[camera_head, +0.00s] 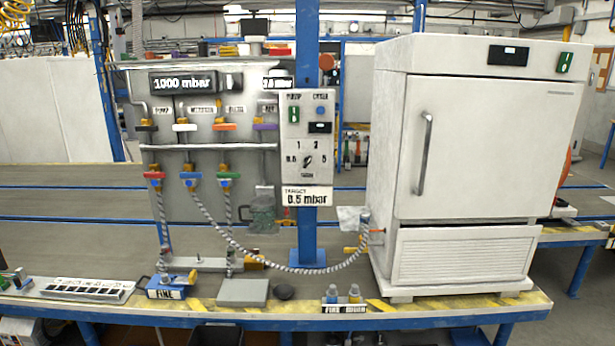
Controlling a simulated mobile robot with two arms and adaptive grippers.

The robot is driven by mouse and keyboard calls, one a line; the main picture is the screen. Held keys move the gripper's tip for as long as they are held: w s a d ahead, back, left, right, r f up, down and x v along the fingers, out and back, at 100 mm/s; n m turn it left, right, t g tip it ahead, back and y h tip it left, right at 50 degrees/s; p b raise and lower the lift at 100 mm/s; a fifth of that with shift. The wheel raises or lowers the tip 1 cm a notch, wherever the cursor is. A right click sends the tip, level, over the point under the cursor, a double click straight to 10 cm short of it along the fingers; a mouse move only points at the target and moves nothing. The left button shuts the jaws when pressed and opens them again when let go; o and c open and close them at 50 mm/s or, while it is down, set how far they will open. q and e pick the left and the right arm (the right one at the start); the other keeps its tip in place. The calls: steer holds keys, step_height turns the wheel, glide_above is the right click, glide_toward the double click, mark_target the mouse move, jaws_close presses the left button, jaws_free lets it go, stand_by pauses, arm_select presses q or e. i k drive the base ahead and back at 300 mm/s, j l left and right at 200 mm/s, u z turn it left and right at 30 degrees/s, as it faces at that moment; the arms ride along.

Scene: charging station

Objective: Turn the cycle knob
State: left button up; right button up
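A light grey control panel (307,140) is fixed to a blue post in the middle of the head view. A small dark rotary knob (308,161) sits low on it, ringed by the marks 0.5, 1, 2 and 5. The knob is too small to tell its setting surely. Above are a green switch (295,115), a blue round button (320,111) under a label that seems to read CYCLE, and a small dark display (320,127). A sign (306,197) below reads TARGET 0.5 mbar. Neither of my grippers is in view.
A white oven-like cabinet (480,150) stands right of the panel. A valve manifold (210,147) with a 1000 mbar display (184,84) stands left. A ribbed hose (270,263) hangs in front below the panel. Small items line the bench's front edge.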

mark_target(306, 160)
steer(key=i+l+u, duration=0.15)
steer(key=i+l, duration=0.95)
